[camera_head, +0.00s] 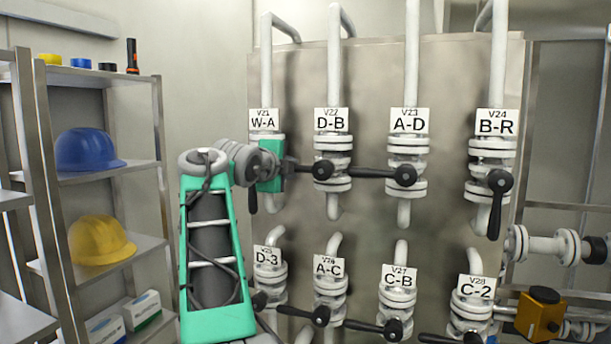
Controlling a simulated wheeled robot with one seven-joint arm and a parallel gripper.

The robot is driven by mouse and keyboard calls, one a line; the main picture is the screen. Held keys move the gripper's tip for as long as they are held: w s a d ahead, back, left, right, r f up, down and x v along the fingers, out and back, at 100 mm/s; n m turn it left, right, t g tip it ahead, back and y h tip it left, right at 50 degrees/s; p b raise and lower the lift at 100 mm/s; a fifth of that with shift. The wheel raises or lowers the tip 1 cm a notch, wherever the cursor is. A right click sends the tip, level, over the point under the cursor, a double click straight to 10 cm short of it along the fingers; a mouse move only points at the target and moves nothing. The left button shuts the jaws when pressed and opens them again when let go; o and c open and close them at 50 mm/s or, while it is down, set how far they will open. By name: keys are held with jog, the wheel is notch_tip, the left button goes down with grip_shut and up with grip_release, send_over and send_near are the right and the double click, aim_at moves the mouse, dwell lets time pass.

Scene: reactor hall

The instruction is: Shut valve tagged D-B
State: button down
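The tag D-B (331,121) is on the second valve from the left in the upper row. Its white flanged body (333,186) stands on a vertical pipe. Its black lever (322,170) points left from the hub, roughly horizontal, crosswise to the pipe. My gripper (291,166) is just left of that hub, at the lever's outer end. The fingers are small and dark there, so I cannot tell whether they touch or grip the lever. My green and grey arm comes up from below and covers part of the W-A valve.
The neighbouring A-D lever (378,173) points left towards the D-B valve. The W-A lever (253,201) and B-R lever (495,208) hang down. A lower row of valves, including A-C (330,267), sits below. Shelving with helmets (87,149) stands at left.

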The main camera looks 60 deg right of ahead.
jog(key=shift+r, duration=0.35)
jog(key=c, duration=1.6)
grip_release()
jog(key=shift+c, duration=0.2)
jog(key=o, duration=0.4)
jog(key=shift+d+f, duration=0.1)
jog(key=shift+f, duration=0.15)
jog(key=shift+c, duration=0.2)
jog(key=b+v, duration=0.1)
jog(key=v, duration=0.6)
jog(key=shift+a, duration=0.4)
jog(key=shift+s+r, duration=0.1)
